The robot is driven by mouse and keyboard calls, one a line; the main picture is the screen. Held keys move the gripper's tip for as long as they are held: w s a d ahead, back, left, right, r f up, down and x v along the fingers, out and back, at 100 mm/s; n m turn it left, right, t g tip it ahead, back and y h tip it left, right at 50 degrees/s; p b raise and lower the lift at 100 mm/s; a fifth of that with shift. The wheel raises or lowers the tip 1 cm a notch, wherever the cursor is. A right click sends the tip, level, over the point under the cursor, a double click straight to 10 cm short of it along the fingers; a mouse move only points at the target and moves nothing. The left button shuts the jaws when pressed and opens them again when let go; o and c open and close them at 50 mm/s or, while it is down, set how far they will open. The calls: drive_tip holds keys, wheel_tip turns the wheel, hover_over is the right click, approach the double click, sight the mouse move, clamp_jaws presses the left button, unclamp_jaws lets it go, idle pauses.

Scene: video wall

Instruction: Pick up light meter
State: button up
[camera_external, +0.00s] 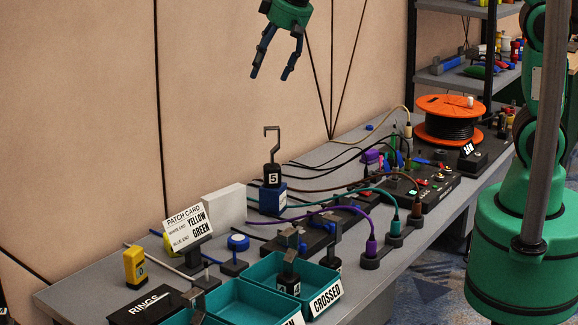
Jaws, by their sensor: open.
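A small yellow upright device with a dark face (135,266) stands at the left end of the grey bench, beside the black box marked RINGS. It looks like the light meter, but its markings are too small to be sure. My gripper (270,76) hangs high above the bench at the top of the view, fingers pointing down, apart and empty. It is well above and to the right of the yellow device, and touches nothing.
Near the yellow device are a patch card on a stand (188,230), a RINGS box (148,307) and teal trays (238,302). A hooked weight (272,175) stands mid-bench. Cables run to plugs and a panel (415,190); an orange reel (450,120) is behind.

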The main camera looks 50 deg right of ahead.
drive_tip(key=w+a+f, duration=0.5)
drive_tip(key=a, duration=0.3)
drive_tip(key=n, duration=0.1)
approach(134, 250)
wheel_tip(134, 250, up, 2)
drive_tip(key=shift+s+d+r+y+b, duration=0.2)
drive_tip(key=shift+s+y+b, duration=0.1)
drive_tip(key=shift+s+b, duration=0.1)
drive_tip(key=shift+f, duration=0.1)
drive_tip(key=shift+b+x, duration=0.55)
drive_tip(key=shift+x, duration=3.7)
drive_tip(key=shift+s+f, duration=0.1)
drive_tip(key=shift+s, duration=0.05)
drive_tip(key=shift+b+x, duration=0.55)
drive_tip(key=shift+x, duration=2.05)
drive_tip(key=shift+d, duration=0.1)
